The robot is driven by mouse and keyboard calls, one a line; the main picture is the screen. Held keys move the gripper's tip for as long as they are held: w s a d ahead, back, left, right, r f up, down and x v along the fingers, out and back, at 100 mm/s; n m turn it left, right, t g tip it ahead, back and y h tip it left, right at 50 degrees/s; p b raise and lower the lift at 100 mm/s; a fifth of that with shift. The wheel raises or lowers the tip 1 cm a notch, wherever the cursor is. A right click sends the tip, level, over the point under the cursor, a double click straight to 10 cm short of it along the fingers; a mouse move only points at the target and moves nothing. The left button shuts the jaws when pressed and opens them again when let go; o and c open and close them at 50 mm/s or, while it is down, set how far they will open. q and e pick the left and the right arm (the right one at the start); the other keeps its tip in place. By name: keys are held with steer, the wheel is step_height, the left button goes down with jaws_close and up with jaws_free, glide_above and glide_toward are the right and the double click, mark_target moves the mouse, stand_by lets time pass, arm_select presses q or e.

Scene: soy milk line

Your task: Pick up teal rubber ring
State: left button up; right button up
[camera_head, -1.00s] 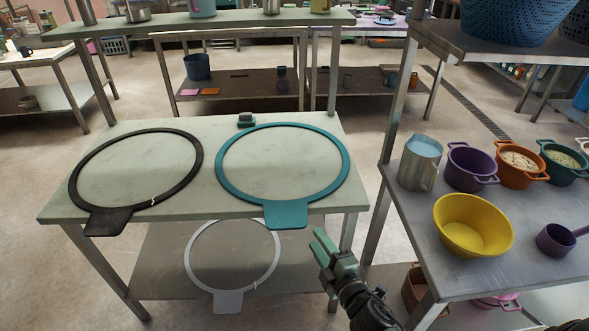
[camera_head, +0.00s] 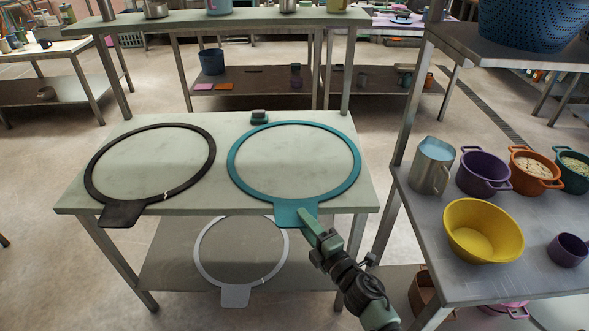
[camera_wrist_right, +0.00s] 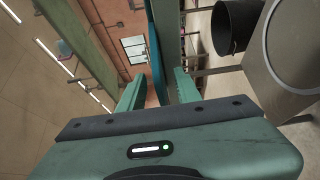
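The teal rubber ring (camera_head: 234,182) lies flat on the pale table, with its square tab sticking out over the front edge. My right gripper (camera_head: 309,222) is at the right side of that tab. In the right wrist view, the fingers of my right gripper (camera_wrist_right: 160,88) stand apart. The teal ring (camera_wrist_right: 155,60) shows there as a thin edge-on strip in line with the gap between them. I cannot tell whether either finger touches it. My left gripper is not in view.
A black ring (camera_head: 92,165) lies left of the teal one on the table (camera_head: 222,205). A white ring (camera_head: 235,296) is on the shelf below. A small teal block (camera_head: 259,117) sits at the back edge. A metal table (camera_head: 430,215) with pots and a yellow bowl (camera_head: 483,231) stands at right.

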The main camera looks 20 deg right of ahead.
steer(key=shift+x, duration=1.2)
jaws_close()
stand_by(0.5)
